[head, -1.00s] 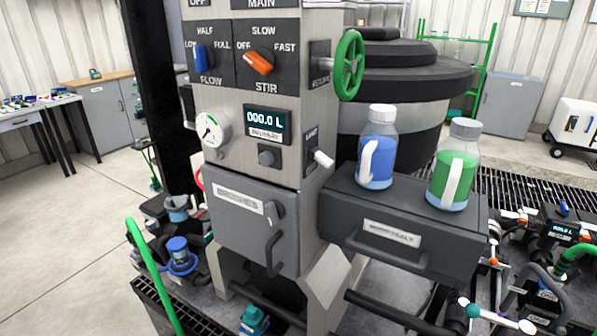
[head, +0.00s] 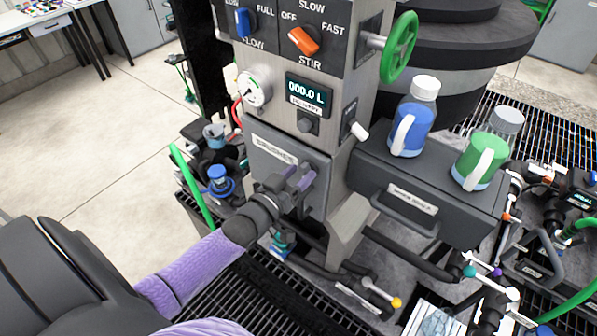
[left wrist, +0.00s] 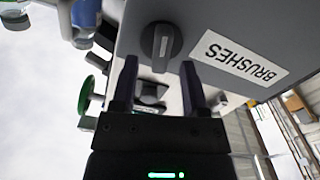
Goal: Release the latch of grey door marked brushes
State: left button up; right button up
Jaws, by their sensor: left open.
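The grey door marked BRUSHES (head: 262,160) is on the lower front of the machine column and looks shut. Its label (left wrist: 238,56) shows upside down in the left wrist view. The latch, a round dark grey knob with a raised bar (left wrist: 161,45), sits on the door beside the label. My left gripper (head: 298,180) is in front of the door's right part and hides most of the latch in the head view. In the left wrist view my left gripper (left wrist: 159,66) is open, its fingertips either side of the latch and apart from it. My right gripper is not in view.
A dark drawer (head: 420,190) juts out right of the door, with a blue bottle (head: 411,125) and a green bottle (head: 482,158) on top. Pipes and a green rail (head: 190,185) lie low around the column.

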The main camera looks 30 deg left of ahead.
pick_arm(q)
jog(key=shift+w, duration=0.35)
grip_shut()
jog(key=shift+d+r+m+p, duration=0.15)
jog(key=shift+m+p, duration=0.2)
jog(key=shift+m, duration=1.25)
grip_release()
jog(key=shift+s, duration=0.1)
